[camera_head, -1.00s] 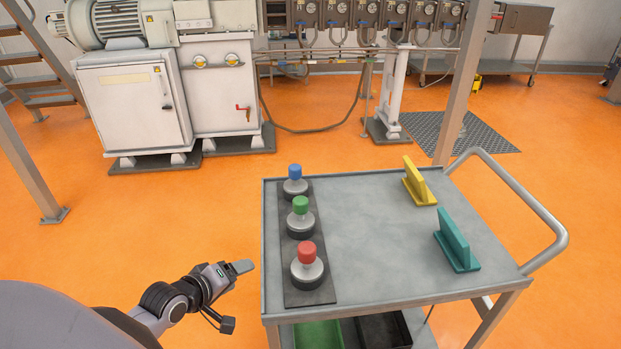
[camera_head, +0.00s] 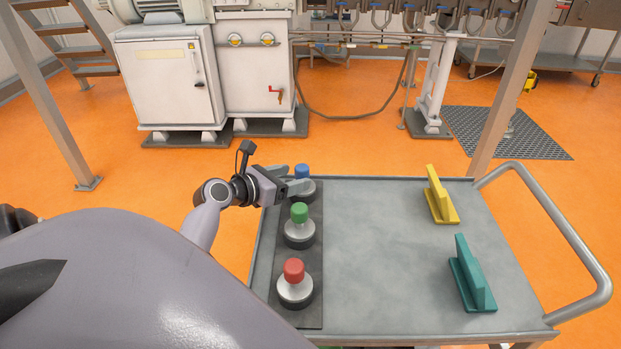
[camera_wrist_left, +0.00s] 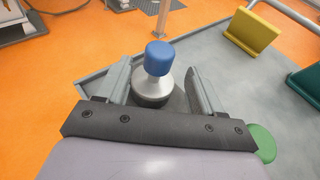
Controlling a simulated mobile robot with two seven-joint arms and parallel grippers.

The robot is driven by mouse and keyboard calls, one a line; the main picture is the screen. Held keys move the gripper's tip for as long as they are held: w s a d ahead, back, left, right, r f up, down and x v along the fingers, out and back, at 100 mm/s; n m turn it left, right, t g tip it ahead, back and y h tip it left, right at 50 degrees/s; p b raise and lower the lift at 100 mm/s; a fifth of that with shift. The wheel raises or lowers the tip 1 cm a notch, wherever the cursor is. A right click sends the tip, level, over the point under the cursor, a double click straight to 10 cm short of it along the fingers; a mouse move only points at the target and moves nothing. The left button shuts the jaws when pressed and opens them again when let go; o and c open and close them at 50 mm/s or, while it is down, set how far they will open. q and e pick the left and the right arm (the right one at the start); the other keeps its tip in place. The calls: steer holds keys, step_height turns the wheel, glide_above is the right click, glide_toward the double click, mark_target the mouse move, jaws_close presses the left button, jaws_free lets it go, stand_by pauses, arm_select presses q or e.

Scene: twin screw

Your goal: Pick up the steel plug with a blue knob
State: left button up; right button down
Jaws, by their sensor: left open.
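The steel plug with a blue knob (camera_head: 302,173) stands upright at the far end of a dark strip (camera_head: 287,250) on the cart. My left gripper (camera_head: 301,188) is at this plug, coming from the left, and partly hides its body in the head view. In the left wrist view the blue-knobbed plug (camera_wrist_left: 158,62) stands between the two open fingers (camera_wrist_left: 158,85). I see gaps beside it, and the fingers are not closed on it. My right gripper is not in view.
Plugs with a green knob (camera_head: 299,213) and a red knob (camera_head: 293,270) stand nearer on the same strip. A yellow bracket (camera_head: 441,198) and a teal bracket (camera_head: 471,278) stand at the right of the grey cart top (camera_head: 385,260). The middle is clear.

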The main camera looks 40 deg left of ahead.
mark_target(307, 173)
arm_select(q)
steer(key=shift+b+x, duration=0.35)
steer(key=shift+x, duration=2.85)
steer(key=shift+a, duration=0.15)
steer(key=c, duration=1.2)
